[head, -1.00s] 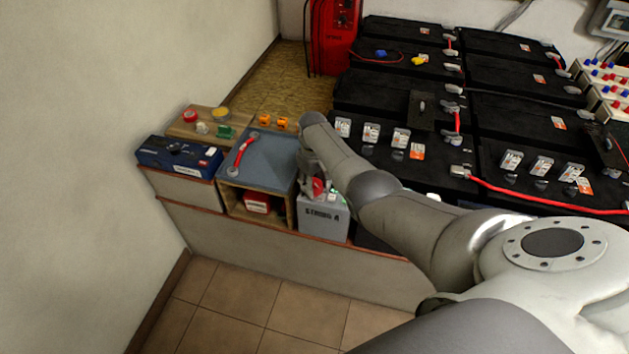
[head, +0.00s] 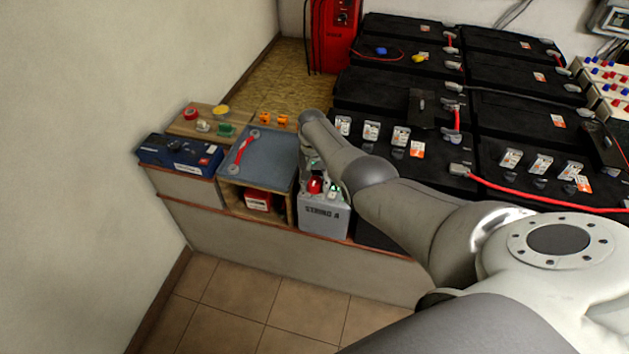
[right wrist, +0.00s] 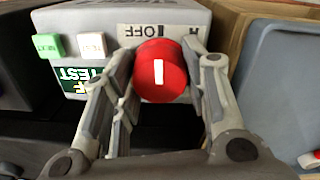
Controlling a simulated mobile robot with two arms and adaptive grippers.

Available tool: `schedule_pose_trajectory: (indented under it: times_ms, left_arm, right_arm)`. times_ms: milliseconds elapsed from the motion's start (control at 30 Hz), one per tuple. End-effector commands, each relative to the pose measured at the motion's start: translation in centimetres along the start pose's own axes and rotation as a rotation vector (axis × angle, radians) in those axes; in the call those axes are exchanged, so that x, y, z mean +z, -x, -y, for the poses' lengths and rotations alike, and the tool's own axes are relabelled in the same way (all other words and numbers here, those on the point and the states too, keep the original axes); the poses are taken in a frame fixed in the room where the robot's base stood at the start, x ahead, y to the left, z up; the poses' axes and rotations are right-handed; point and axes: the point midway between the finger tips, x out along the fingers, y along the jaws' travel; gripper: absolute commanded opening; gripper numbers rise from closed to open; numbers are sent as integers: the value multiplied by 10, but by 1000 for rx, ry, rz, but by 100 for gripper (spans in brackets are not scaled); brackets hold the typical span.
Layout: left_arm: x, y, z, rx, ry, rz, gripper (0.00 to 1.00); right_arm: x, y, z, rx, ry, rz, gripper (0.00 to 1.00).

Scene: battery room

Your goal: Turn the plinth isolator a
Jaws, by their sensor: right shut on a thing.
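The plinth isolator is a grey box (head: 323,222) marked STRING A, on the low plinth. It has a red round knob (head: 315,185) on top. In the right wrist view the knob (right wrist: 160,72) shows a white bar that stands nearly upright in the picture, below a plate (right wrist: 158,31) reading OFF. My right gripper (right wrist: 167,75) has a finger on each side of the knob and is shut on it. In the head view my arm partly hides the gripper (head: 313,172). My left gripper is not in view.
A green button (right wrist: 48,46) and a white button (right wrist: 92,45) sit beside the knob. Left of the isolator is a blue-grey tray (head: 268,160) with a red-handled spanner (head: 243,150). Black batteries (head: 390,95) fill the right. The tiled floor in front is clear.

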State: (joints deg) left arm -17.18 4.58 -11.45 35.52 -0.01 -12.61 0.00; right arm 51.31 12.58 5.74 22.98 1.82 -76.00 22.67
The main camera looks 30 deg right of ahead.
Motion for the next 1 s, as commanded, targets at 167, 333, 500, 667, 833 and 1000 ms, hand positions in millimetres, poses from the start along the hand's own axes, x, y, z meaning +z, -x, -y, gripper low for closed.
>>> schedule_pose_trajectory:
  times_ms: [167,333,500,667,833,1000]
  left_arm:
    - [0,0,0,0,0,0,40]
    - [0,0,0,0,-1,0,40]
    - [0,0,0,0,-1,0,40]
    - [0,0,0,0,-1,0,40]
    - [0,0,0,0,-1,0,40]
    - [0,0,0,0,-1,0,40]
  right_arm:
    - [0,0,0,0,-35,0,17]
    - [0,0,0,0,-46,0,17]
    - [0,0,0,0,-47,0,17]
    - [0,0,0,0,-46,0,45]
    - [0,0,0,0,-46,0,63]
    - [0,0,0,0,-45,1,63]
